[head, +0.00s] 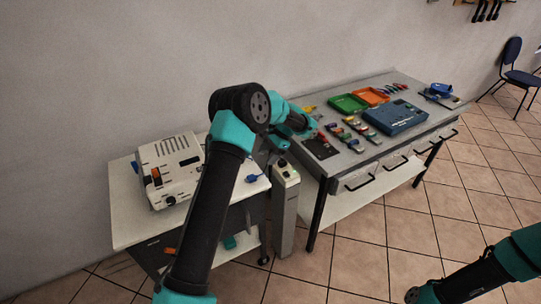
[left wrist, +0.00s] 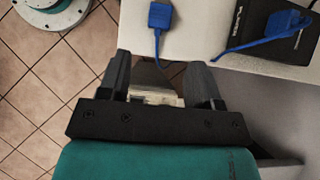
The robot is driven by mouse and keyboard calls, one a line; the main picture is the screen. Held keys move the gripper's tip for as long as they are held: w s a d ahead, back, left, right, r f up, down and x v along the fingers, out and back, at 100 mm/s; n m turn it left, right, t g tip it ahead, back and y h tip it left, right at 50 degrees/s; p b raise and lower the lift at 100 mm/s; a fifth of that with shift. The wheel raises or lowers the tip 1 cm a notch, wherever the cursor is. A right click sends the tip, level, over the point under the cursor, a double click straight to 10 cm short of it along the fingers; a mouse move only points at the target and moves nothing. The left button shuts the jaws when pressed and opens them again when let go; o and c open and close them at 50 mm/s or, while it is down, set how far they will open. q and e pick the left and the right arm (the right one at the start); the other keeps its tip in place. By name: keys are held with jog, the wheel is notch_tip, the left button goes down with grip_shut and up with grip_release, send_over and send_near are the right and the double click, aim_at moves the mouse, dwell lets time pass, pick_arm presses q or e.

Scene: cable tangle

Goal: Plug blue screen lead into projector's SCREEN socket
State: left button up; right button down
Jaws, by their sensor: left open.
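The pale projector (head: 176,170) stands on a white-topped cart at the left of the head view, with an orange switch on its near side. A blue plug (head: 252,178) lies at the cart's right edge. In the left wrist view, a blue plug (left wrist: 160,15) lies near a white edge, its thin lead hanging toward my jaws. A second blue plug (left wrist: 285,22) rests on a dark box. My left gripper (left wrist: 158,59) is open, with no plug between its fingers. In the head view it is largely hidden behind my arm. The SCREEN socket cannot be made out.
A grey bench (head: 350,158) stands right of the cart, holding a green tray (head: 347,103), an orange tray (head: 371,96), a blue case (head: 395,117) and several small coloured parts. A grey post (head: 285,215) stands between cart and bench. Tiled floor is open in front.

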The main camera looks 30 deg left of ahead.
aim_at(254, 177)
pick_arm(q)
jog(key=shift+s+f, duration=0.1)
jog(key=shift+f, duration=0.05)
jog(key=shift+x, duration=4.35)
jog(key=c, duration=1)
notch_tip(254, 177, up, 7)
jog(key=o, duration=0.5)
jog(key=shift+c, duration=0.2)
jog(key=c, duration=0.5)
jog(key=shift+o, duration=0.2)
